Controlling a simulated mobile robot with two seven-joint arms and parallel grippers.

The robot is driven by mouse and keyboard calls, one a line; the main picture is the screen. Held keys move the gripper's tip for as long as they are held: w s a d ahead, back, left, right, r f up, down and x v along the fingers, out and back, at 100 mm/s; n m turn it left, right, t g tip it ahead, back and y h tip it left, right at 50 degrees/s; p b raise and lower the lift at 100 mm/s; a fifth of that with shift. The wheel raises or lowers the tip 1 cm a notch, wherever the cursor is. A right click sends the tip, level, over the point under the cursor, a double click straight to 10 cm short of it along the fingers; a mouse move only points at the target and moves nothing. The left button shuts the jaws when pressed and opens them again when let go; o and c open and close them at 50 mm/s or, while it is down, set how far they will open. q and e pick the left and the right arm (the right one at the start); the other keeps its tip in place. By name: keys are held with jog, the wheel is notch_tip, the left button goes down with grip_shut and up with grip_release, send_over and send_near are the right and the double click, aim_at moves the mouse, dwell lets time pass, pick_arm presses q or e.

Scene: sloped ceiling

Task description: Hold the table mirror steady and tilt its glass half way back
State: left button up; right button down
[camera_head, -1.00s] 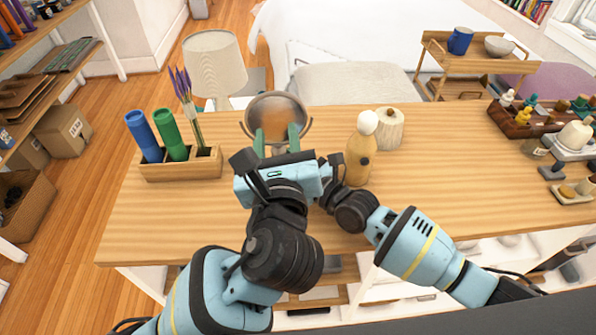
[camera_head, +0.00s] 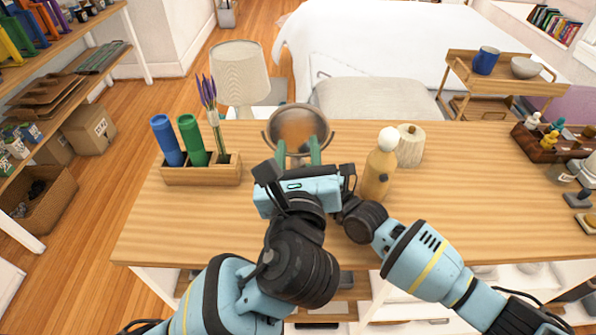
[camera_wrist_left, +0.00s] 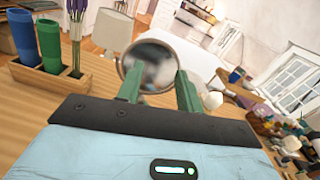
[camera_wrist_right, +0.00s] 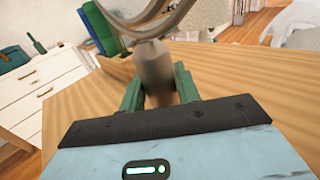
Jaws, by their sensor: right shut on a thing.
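The round table mirror (camera_head: 296,126) stands on the wooden table, its glass in a ring frame held by a curved yoke. It also shows in the left wrist view (camera_wrist_left: 150,62). My left gripper (camera_head: 298,147) is open in front of the glass's lower part, its green fingers apart; in the left wrist view (camera_wrist_left: 159,82) the fingertips flank the lower rim, and I cannot tell whether they touch it. My right gripper (camera_wrist_right: 158,84) is shut on the mirror's grey stem (camera_wrist_right: 154,66), below the yoke. In the head view my left gripper hides the stem and my right fingers.
A wooden holder (camera_head: 200,176) with blue and green cylinders and purple flowers stands left of the mirror. A lamp (camera_head: 240,72) is behind it. A pale bottle (camera_head: 378,170) and a wooden jar (camera_head: 410,148) stand close on the right.

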pick_arm(q)
jog(key=shift+w, duration=0.1)
jog(key=c, duration=0.3)
jog(key=shift+w+r, duration=0.15)
jog(key=shift+w, duration=0.1)
jog(key=shift+c, duration=1.4)
jog(key=w+r+n, duration=0.1)
jog(key=w, duration=0.1)
jog(key=w+a+r+n, duration=0.1)
jog(key=w+n, duration=0.1)
jog(key=w, duration=0.1)
jog(key=w+a+r+n, duration=0.1)
jog(key=w+r+n, duration=0.1)
jog(key=w, duration=0.1)
jog(key=shift+w+g+h, duration=0.15)
jog(key=shift+g+h, duration=0.15)
grip_shut()
jog(key=w+n+g, duration=0.6)
jog(key=n, duration=0.4)
jog(key=s+d+r+n+g, duration=0.2)
jog(key=s+r+n+g, duration=0.2)
jog(key=n, duration=0.9)
jog(key=s+g, duration=0.2)
jog(key=g, duration=0.2)
jog(key=shift+s+g+h, duration=0.15)
jog(key=shift+g+h, duration=0.25)
